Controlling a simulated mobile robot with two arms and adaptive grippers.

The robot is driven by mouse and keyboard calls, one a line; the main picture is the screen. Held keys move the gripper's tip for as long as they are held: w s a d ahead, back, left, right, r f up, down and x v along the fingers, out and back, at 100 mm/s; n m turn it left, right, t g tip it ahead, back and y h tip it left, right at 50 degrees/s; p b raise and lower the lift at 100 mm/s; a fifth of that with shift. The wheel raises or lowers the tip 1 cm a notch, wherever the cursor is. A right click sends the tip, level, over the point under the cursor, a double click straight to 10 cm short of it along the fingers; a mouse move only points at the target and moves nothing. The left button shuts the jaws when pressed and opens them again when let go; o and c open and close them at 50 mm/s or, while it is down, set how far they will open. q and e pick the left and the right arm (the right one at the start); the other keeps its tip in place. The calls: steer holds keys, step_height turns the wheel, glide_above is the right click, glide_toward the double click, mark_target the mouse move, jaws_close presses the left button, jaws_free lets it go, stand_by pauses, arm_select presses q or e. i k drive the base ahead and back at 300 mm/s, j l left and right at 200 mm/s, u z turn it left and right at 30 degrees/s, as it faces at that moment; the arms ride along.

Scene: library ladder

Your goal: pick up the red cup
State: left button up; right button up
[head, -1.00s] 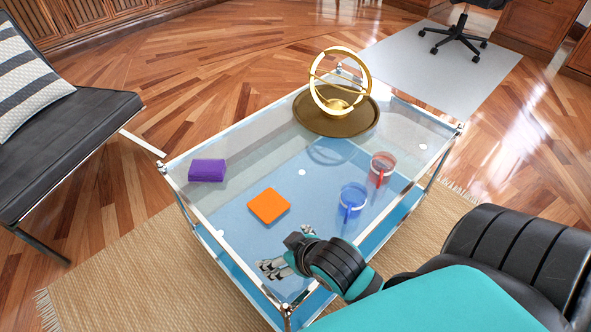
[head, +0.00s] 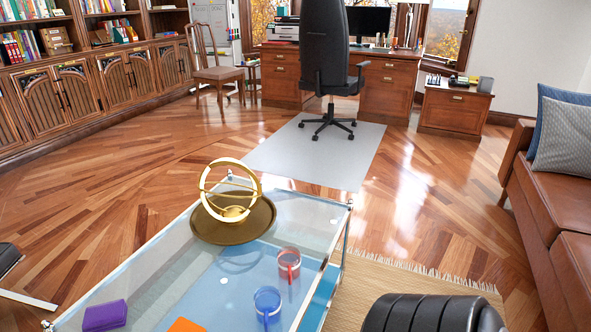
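The red cup (head: 289,261) is a clear, red-tinted cup with a red handle. It stands upright on the glass coffee table (head: 180,250), near its right edge. A blue cup (head: 267,302) of the same kind stands just in front of it. Neither gripper shows in the head view now.
A gold ring ornament (head: 231,191) stands on a brown round tray (head: 207,228) behind the cups. A purple block (head: 105,315) and an orange square (head: 186,325) lie nearer. A brown sofa (head: 565,200) is at right. Wooden floor is free beyond the table.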

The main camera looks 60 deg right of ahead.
mark_target(289, 260)
steer(key=z, duration=1.75)
steer(key=k+j, duration=0.1)
steer(key=j, duration=0.6)
steer(key=j+z, duration=0.1)
steer(key=j, duration=0.65)
steer(key=i+j, duration=0.25)
